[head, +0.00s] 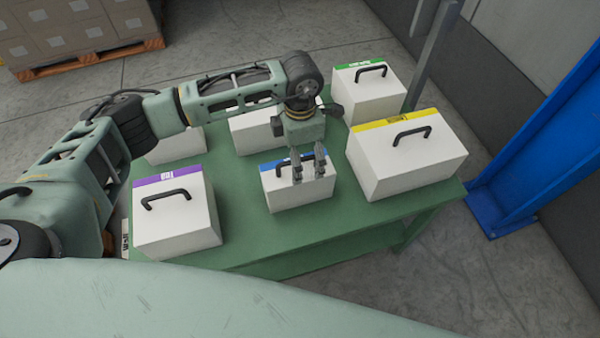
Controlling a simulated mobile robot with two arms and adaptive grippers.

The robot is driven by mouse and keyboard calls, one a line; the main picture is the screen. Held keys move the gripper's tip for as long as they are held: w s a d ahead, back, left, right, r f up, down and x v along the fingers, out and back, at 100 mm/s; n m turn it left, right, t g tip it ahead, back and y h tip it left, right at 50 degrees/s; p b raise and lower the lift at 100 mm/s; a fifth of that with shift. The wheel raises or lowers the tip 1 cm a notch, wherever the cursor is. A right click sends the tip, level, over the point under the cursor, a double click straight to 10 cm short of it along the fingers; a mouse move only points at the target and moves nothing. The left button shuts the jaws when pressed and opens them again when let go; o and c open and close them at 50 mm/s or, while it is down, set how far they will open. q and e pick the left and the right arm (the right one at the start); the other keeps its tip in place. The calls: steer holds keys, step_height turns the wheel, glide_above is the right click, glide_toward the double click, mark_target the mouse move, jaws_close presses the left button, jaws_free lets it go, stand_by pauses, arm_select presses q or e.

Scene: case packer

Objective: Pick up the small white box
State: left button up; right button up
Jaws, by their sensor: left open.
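The small white box (300,196) with a blue stripe and a dark handle stands on the green table (285,240), near the middle of its front side. My left gripper (308,172) points down over this box, with its two fingers apart. The fingers hide part of the box's top and most of its handle. I cannot tell whether they touch the box. My right gripper is not in view.
Other white boxes surround it: purple-striped (177,220) at left, yellow-striped (405,165) at right, green-striped (370,95) behind. Two more (178,146) (250,132) stand partly behind my left arm. A grey post (425,65) and blue beam (540,140) stand at right.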

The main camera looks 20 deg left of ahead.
arm_select(q)
steer(key=f, duration=0.2)
steer(key=f+p, duration=0.1)
steer(key=shift+s+a, duration=0.25)
steer(key=shift+s, duration=0.15)
step_height(320, 180, down, 2)
steer(key=shift+w+f, duration=0.15)
steer(key=shift+f, duration=0.3)
steer(key=shift+c, duration=0.3)
steer(key=c, duration=2)
steer(key=shift+w, duration=0.1)
steer(key=shift+c, duration=0.6)
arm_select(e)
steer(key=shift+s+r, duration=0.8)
arm_select(q)
steer(key=shift+r, duration=0.1)
